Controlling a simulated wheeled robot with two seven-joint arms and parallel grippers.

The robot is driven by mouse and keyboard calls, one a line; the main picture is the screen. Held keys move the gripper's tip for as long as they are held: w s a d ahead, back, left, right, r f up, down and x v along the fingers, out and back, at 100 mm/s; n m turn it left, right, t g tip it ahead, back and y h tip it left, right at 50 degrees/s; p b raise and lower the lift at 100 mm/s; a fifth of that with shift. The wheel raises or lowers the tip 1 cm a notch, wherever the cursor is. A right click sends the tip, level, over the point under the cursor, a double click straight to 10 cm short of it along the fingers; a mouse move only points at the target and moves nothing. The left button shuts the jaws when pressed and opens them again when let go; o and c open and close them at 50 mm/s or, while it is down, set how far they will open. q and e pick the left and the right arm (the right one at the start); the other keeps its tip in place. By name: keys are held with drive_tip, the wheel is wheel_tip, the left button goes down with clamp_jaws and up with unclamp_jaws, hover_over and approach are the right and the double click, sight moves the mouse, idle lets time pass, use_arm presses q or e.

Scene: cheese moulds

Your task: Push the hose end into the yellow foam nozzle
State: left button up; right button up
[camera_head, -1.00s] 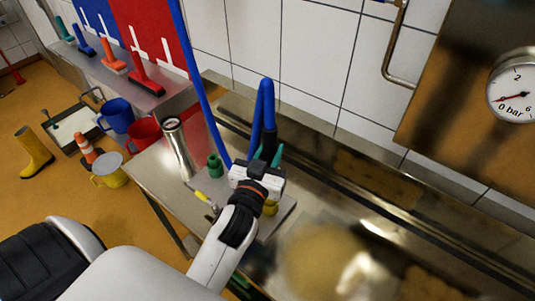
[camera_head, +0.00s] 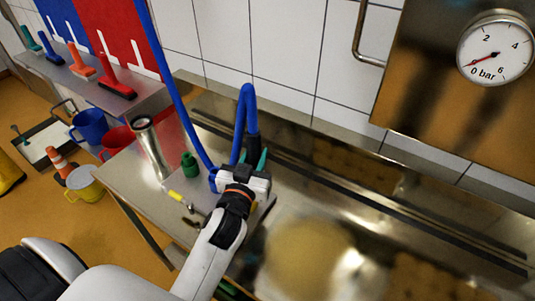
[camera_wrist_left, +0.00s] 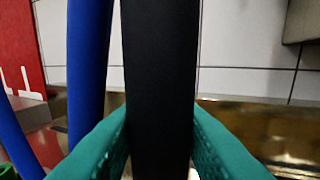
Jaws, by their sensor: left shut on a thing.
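My left gripper (camera_head: 254,156) has teal fingers and is shut on the black end sleeve (camera_head: 253,146) of the blue hose (camera_head: 242,105). In the left wrist view the black sleeve (camera_wrist_left: 160,90) stands upright between the two teal fingers (camera_wrist_left: 222,150). The hose loops up and over from the sleeve and comes down on its left. The sleeve's lower tip is hidden behind my gripper. My right gripper is not in view.
A green fitting (camera_head: 189,165) and a small yellow-handled part (camera_head: 176,196) are left of my gripper. A steel cylinder (camera_head: 151,146) stands farther left on the steel bench (camera_head: 128,180). A pressure gauge (camera_head: 496,48) is at upper right. Blue and red jugs stand at left.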

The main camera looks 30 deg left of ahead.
use_arm(q)
drive_tip(key=shift+a, duration=0.1)
drive_tip(key=shift+s+r, duration=0.1)
drive_tip(key=shift+s, duration=0.05)
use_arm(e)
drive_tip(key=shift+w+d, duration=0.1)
use_arm(q)
drive_tip(key=shift+s+a, duration=0.7)
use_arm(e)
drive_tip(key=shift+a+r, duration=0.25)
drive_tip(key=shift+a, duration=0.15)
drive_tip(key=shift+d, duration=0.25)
use_arm(q)
drive_tip(key=shift+p, duration=0.4)
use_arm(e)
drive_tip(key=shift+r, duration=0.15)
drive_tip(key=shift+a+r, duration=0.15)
